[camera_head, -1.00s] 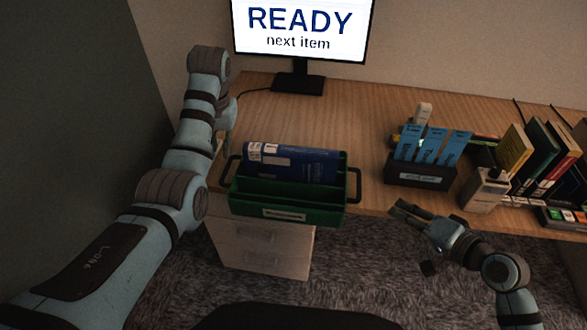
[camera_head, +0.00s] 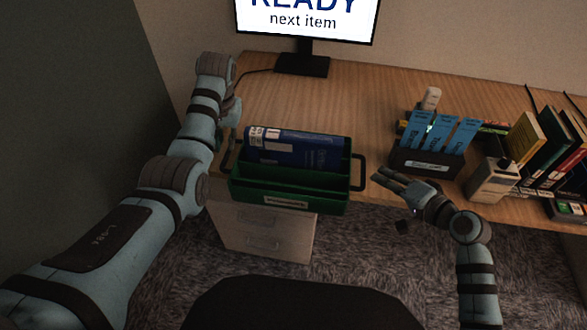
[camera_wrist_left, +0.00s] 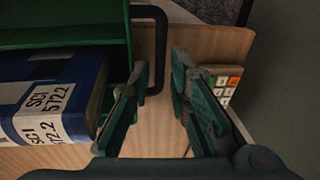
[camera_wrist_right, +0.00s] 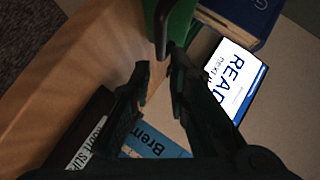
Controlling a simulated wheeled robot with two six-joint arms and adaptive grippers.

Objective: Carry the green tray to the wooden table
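The green tray (camera_head: 250,195), with dark handles at both ends, sits at the front edge of the wooden desk (camera_head: 375,100). A blue book (camera_head: 290,148) lies in its rear compartment. My left gripper (camera_wrist_left: 160,75) is open at the tray's left handle (camera_wrist_left: 161,45); the handle bar shows between its fingertips, apparently ungripped. In the head view this gripper is mostly hidden by its own arm. My right gripper (camera_head: 378,175) is open just right of the tray's right handle (camera_head: 358,170). In the right wrist view that handle (camera_wrist_right: 161,22) shows just beyond the fingertips.
A monitor (camera_head: 305,20) stands at the back. A dark holder with blue cards (camera_head: 425,160), a grey device (camera_head: 490,180) and upright books (camera_head: 545,145) are to the right. A drawer unit (camera_head: 262,232) is under the desk. The desk behind the tray is clear.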

